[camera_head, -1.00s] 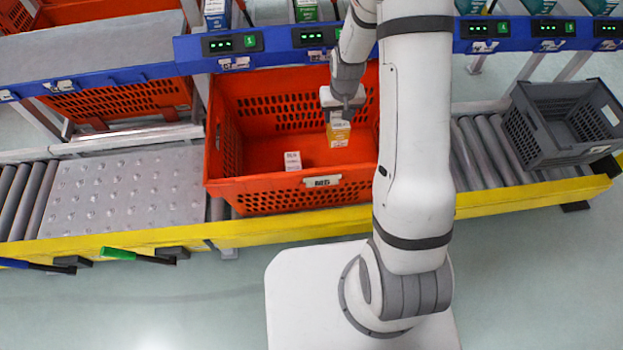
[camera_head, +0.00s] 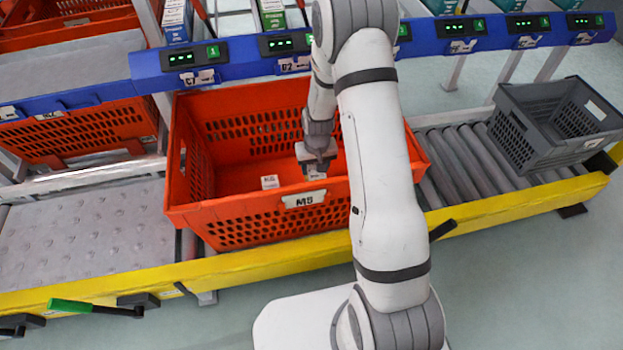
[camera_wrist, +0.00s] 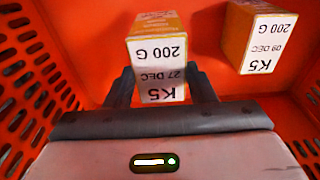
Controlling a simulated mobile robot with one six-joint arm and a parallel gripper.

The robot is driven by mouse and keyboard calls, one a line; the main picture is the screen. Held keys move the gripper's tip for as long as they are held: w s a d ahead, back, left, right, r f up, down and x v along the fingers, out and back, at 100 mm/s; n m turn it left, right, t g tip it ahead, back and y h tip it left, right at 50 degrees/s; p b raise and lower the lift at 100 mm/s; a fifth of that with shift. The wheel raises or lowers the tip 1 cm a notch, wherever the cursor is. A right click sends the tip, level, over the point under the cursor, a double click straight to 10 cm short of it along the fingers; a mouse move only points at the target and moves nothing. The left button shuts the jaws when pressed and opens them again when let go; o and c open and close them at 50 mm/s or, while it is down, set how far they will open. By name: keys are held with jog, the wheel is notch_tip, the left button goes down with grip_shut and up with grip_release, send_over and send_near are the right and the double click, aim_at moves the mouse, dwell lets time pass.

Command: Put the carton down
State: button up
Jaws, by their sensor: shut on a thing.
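My gripper (camera_head: 316,168) is inside the orange tote (camera_head: 190,215), labelled M5 on its front. In the wrist view my gripper (camera_wrist: 162,90) is shut on an orange and white carton (camera_wrist: 157,52), whose label reads K5, 27 DEC, 200 G. In the head view only a little of the held carton (camera_head: 317,176) shows under the gripper; its lower part is hidden behind the tote's front wall. A second carton (camera_head: 270,182) stands apart in the tote, left of the gripper. In the wrist view this second carton (camera_wrist: 258,38) reads K5, 09 DEC, 200 G.
A grey crate (camera_head: 522,153) stands on the roller conveyor (camera_head: 462,165) to the right. A blue rail (camera_head: 240,55) with displays runs behind the tote. A yellow beam (camera_head: 250,258) runs in front. The studded plate (camera_head: 85,235) at left is empty.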

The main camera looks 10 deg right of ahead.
jog(key=shift+f+b, duration=0.45)
jog(key=shift+f, duration=1.5)
jog(key=shift+f+b, duration=0.3)
jog(key=shift+f, duration=0.05)
jog(key=o, duration=1.1)
jog(key=shift+r, duration=0.1)
